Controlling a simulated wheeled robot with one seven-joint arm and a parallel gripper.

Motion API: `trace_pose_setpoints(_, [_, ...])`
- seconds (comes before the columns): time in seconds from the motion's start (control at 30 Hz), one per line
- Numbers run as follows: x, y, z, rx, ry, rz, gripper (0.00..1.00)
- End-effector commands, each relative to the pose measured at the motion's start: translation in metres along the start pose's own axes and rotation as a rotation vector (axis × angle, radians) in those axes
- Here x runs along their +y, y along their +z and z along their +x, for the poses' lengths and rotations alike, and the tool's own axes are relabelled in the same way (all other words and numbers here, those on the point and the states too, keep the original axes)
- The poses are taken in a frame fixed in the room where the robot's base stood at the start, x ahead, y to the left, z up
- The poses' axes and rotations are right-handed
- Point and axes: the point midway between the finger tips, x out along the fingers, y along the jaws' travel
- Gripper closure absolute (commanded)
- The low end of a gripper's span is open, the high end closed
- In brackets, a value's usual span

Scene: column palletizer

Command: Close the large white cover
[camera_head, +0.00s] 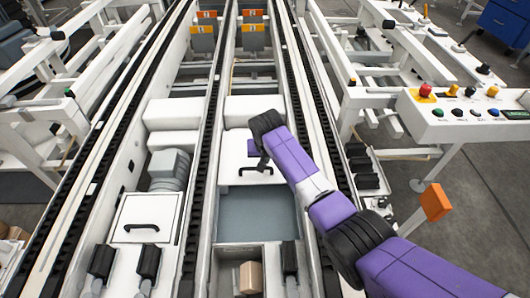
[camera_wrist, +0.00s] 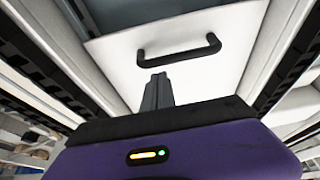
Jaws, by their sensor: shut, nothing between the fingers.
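The large white cover (camera_head: 233,165) is a flat panel with a black bar handle, lying between the rails in the middle lane. On its near side is an open bay (camera_head: 257,214) with a grey-blue floor. My gripper (camera_head: 262,163) is above the cover, close to its handle. In the wrist view the cover (camera_wrist: 225,75) fills the middle, with its black handle (camera_wrist: 180,51) just beyond my shut fingers (camera_wrist: 157,78). The fingers hold nothing, and I cannot tell whether they touch the cover. My wrist hides part of the cover in the head view.
A second white cover (camera_head: 132,212) with a black handle lies in the left lane. A compartment (camera_head: 226,268) with a tan box (camera_head: 251,276) is at the near end. Black-topped rails (camera_head: 204,150) flank the lane. A control panel (camera_head: 470,115) stands at right.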

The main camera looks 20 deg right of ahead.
Motion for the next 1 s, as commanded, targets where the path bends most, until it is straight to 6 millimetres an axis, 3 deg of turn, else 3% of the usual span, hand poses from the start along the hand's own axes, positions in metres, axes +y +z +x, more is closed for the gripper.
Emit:
trace_pose_setpoints(0.67, [0.000,0.012,-0.005,-0.002,0.000,0.000,1.00])
trace_pose_setpoints(0.83, [0.000,0.028,-0.015,-0.004,-0.001,0.001,1.00])
trace_pose_setpoints(1.0, [0.000,0.057,-0.029,-0.005,-0.001,0.000,1.00])
